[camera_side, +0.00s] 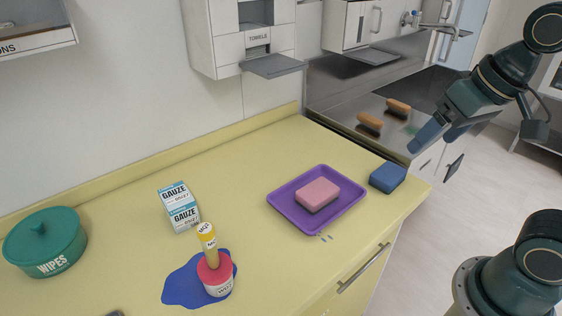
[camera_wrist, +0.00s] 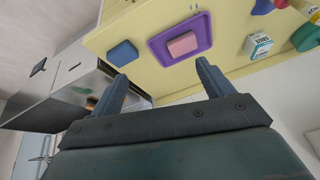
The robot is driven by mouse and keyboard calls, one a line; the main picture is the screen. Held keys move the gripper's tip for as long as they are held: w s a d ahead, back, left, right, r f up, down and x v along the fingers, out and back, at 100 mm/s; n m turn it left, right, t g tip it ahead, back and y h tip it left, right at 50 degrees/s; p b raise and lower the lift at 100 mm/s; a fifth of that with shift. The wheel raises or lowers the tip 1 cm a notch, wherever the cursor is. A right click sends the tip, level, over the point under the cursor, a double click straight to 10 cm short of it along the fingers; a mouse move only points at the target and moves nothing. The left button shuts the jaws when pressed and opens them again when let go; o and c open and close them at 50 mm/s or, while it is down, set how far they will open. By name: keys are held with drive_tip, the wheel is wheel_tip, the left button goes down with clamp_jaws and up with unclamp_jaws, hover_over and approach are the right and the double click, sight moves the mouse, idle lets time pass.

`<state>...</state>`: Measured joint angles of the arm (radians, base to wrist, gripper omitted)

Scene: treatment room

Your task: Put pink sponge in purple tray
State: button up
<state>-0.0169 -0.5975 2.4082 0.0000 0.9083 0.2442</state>
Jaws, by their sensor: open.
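The pink sponge (camera_side: 317,195) lies flat inside the purple tray (camera_side: 281,205), near its middle, on the yellow counter. The sponge (camera_wrist: 183,45) and the tray (camera_wrist: 160,56) also show in the wrist view, beyond my fingertips. My gripper (camera_side: 441,134) is open and empty, raised to the right of the tray near the counter's right end, clear of both. In the wrist view my gripper (camera_wrist: 160,77) shows its two fingers spread apart with nothing between them.
A blue sponge (camera_side: 387,178) lies right of the tray. A gauze box (camera_side: 179,208), a green wipes tin (camera_side: 44,243) and a red pot (camera_side: 216,274) on a blue patch stand to the left. A steel sink area (camera_side: 345,100) is behind. Counter between the tray and gauze box is clear.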

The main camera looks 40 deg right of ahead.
drive_tip(key=s+n, duration=0.1)
drive_tip(key=s, duration=0.1)
drive_tip(key=s+n, duration=0.1)
drive_tip(key=shift+s+d+f+n+t, duration=0.2)
drive_tip(key=shift+f+n+t, duration=0.1)
drive_tip(key=shift+f+t, duration=0.1)
